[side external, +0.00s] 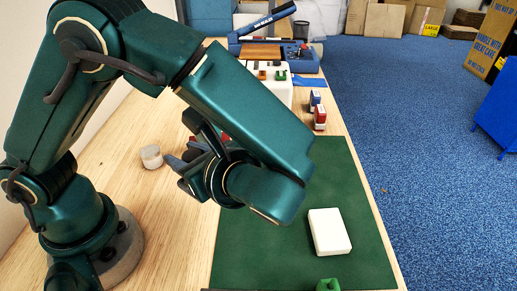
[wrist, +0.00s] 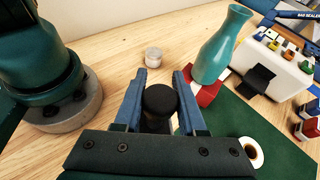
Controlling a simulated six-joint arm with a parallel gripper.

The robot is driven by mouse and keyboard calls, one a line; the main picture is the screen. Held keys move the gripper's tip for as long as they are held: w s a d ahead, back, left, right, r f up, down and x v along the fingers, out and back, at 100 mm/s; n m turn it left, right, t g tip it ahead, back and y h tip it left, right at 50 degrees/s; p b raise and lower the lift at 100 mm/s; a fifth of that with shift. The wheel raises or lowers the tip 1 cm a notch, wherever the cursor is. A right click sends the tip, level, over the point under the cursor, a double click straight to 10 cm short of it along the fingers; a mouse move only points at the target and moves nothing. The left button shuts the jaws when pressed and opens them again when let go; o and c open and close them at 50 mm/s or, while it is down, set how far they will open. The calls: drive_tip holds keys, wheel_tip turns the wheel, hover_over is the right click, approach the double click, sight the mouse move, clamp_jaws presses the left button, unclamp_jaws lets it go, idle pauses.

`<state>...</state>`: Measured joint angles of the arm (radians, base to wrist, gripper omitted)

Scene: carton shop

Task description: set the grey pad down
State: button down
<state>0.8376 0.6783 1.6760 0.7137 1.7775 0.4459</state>
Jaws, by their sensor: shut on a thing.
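My gripper (wrist: 160,92) is shut on a dark, round-topped thing between its two blue-grey fingers, which I take to be the grey pad (wrist: 159,99). Its lower part is hard to make out. In the side view my gripper (side external: 186,164) is over the wooden table at the left edge of the green mat (side external: 262,262), partly hidden by my wrist. The held thing cannot be told apart there. The mat also shows in the wrist view (wrist: 228,118). Whether the held thing touches the table is unclear.
A small pale jar (side external: 151,157) stands left of my gripper. A teal bottle (wrist: 220,45) and a red block (wrist: 207,92) are close at its right. A white roll (wrist: 258,164), a white box (side external: 330,232) and a green piece (side external: 328,285) are on the mat.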

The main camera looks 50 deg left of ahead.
drive_tip(key=s+d+f+n+g+h, duration=0.1)
drive_tip(key=s+d+n+g+h, duration=0.3)
drive_tip(key=d+n+g+h, duration=0.45)
drive_tip(key=s+d+n+g+h, duration=0.4)
drive_tip(key=n+g+h, duration=0.2)
drive_tip(key=n, duration=0.5)
drive_tip(key=w+d+n+t+h, duration=0.6)
drive_tip(key=w+d+n+h, duration=0.1)
drive_tip(key=w+n+h, duration=0.3)
drive_tip(key=f, duration=0.3)
drive_tip(key=shift+w+a+f+t+h, duration=0.1)
drive_tip(key=shift+a+f+t+h, duration=0.15)
drive_tip(key=shift+a+f+t, duration=0.15)
drive_tip(key=shift+f, duration=2)
drive_tip(key=shift+f, duration=0.1)
